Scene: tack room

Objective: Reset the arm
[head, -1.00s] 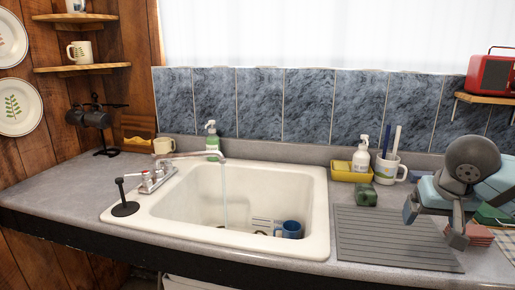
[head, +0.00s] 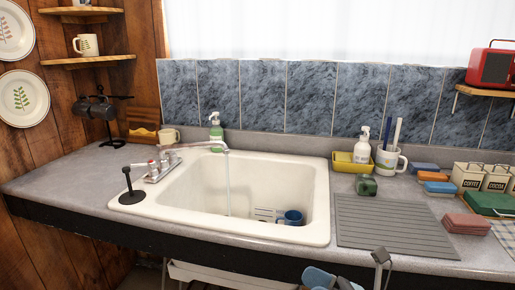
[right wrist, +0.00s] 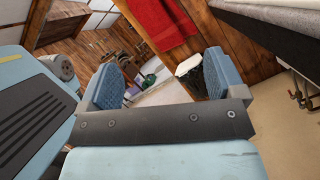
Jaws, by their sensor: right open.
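My right gripper (right wrist: 163,82) shows in the right wrist view with its two blue padded fingers wide apart and nothing between them. Beyond it in that view are a wooden wall, a red towel (right wrist: 163,22) and the floor. In the head view only parts of my arm show low at the bottom edge, in front of the counter, and most of the arm is out of frame. My left gripper is not in view.
A white sink (head: 180,197) with running water holds a blue mug (head: 291,217). Right of it lie a grey drying mat (head: 390,225), sponges (head: 435,177) and canisters (head: 468,177). The counter's front edge (head: 200,250) runs above my arm parts.

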